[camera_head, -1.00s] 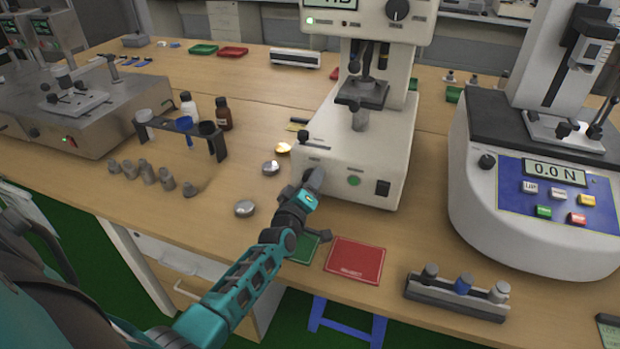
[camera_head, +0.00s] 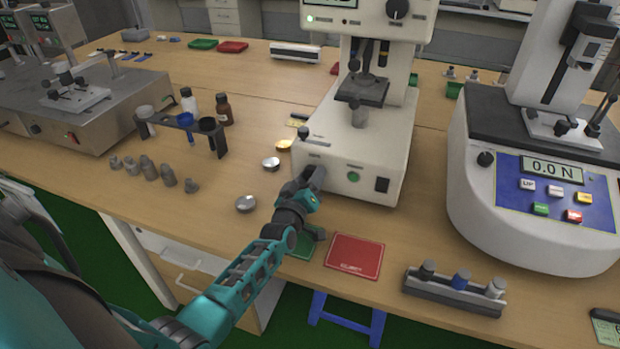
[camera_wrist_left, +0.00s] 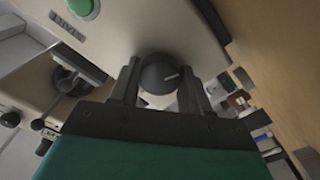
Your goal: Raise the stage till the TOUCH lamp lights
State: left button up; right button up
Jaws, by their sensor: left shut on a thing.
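The pale bench tester (camera_head: 345,148) stands at the middle of the table, with its dark stage (camera_head: 362,91) under the head. I cannot tell whether the stage touches the tip above it. My left gripper (camera_head: 314,177) is at the lower left of the tester's front. In the left wrist view its fingers are shut on a round dark knob (camera_wrist_left: 158,76) with a pale index mark. The gripper hides the knob in the head view. A small green light (camera_head: 310,18) shows beside the display, but no TOUCH label is readable. My right gripper is out of view.
A green button (camera_head: 353,177) and a black switch (camera_head: 382,185) are on the tester's front. A red mat (camera_head: 355,256) and a green mat (camera_head: 303,246) lie before it. A force tester (camera_head: 540,190) stands at the right.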

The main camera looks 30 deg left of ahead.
pick_arm(q)
jog(key=o, duration=1.1)
jog(key=p+v, duration=0.1)
jog(key=v, duration=1.2)
jog(key=shift+a, duration=0.1)
